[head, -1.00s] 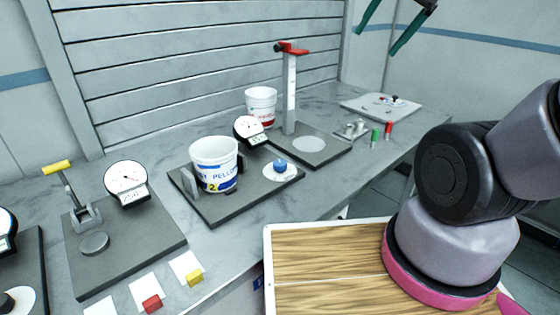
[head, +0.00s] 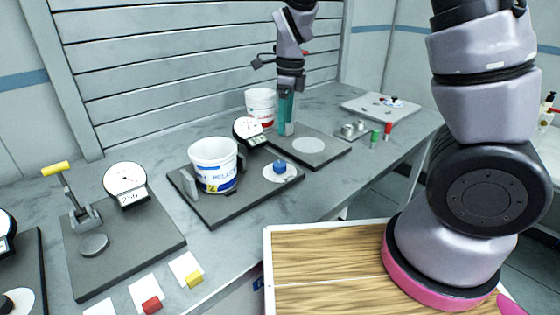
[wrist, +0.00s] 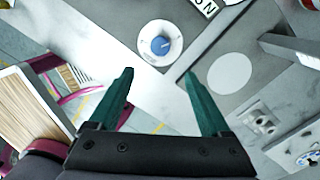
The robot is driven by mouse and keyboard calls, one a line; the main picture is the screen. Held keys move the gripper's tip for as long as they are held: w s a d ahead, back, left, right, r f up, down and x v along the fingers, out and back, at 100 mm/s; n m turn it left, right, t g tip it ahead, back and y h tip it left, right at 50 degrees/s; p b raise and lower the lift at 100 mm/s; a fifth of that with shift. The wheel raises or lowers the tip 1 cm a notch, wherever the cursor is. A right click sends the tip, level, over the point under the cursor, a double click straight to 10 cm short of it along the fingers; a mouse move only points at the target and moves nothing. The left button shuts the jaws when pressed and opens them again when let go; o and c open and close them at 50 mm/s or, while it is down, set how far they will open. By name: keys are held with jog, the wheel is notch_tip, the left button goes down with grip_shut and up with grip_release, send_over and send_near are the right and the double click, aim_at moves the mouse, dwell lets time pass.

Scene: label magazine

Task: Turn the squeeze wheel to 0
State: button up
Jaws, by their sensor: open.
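A blue knob (head: 280,166), likely the squeeze wheel, sits on a round white dial (head: 292,178) at the right end of a dark base plate (head: 232,212). The wrist view shows the blue knob (wrist: 160,45) with a pale pointer mark; I cannot read the dial's figures. A white bucket (head: 212,163) stands on the same plate beside an upright plate (head: 189,183). A round gauge (head: 247,130) stands behind. My gripper (head: 286,128) is open and empty, above and beyond the knob in the head view. In the wrist view, the knob lies ahead of the fingertips (wrist: 158,76).
Another base plate with a pale disc (head: 308,145) stands right of the knob; its red-topped post is mostly hidden behind my gripper. A second bucket (head: 259,97) stands behind. Green (head: 375,137) and red (head: 388,131) pieces lie to the right. A yellow-handled press (head: 82,210) stands left.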

aim_at(280, 163)
jog(key=shift+m+h, duration=0.4)
jog(key=shift+m, duration=0.3)
jog(key=f, duration=0.4)
jog(key=a+f, duration=0.1)
jog(key=f, duration=0.8)
jog(key=shift+a+f, duration=0.15)
jog(key=shift+a, duration=0.05)
grip_shut()
jog(key=shift+w, duration=0.1)
